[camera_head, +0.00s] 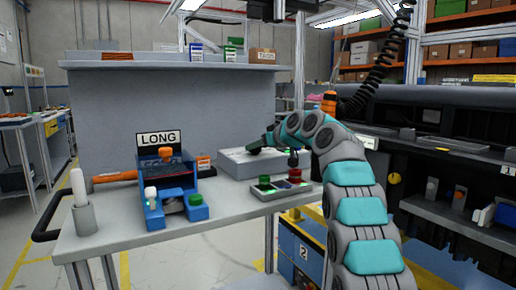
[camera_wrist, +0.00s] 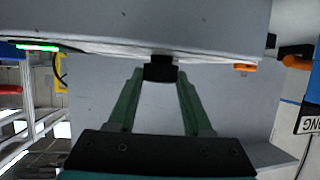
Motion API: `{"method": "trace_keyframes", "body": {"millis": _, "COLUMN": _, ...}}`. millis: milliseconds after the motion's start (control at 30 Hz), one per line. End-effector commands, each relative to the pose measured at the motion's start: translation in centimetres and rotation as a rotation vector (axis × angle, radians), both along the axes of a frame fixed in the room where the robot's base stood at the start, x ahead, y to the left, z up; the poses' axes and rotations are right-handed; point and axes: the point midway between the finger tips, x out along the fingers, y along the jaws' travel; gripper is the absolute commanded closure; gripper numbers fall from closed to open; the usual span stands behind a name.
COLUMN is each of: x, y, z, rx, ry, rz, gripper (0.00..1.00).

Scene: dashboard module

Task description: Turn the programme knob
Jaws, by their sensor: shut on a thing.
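The programme knob (camera_wrist: 160,70) is a small black knob on the edge of a light grey module (camera_wrist: 160,20), in the upper middle of the wrist view. My gripper (camera_wrist: 160,74) has its two green fingers on either side of the knob, shut on it. In the head view the grey module (camera_head: 237,164) sits on the bench, and my teal arm reaches over to it from the right. The knob is too small and too hidden there to make out. I see no mark that tells the knob's angle.
A blue fixture (camera_head: 166,188) with a LONG sign (camera_head: 158,138) stands left of the module on the grey bench (camera_head: 130,237). A button box with green and red buttons (camera_head: 281,187) is in front of the module. A white cylinder in a grey cup (camera_head: 82,207) stands at the left edge.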

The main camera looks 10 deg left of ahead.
Motion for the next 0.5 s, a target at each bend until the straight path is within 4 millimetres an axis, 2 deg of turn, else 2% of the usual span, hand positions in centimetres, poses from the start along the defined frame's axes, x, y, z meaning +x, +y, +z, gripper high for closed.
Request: {"method": "trace_keyframes", "body": {"millis": 500, "x": -0.16, "y": 0.11, "z": 0.15, "rx": 0.0, "ry": -0.003, "rz": -0.057, "gripper": 1.0}}
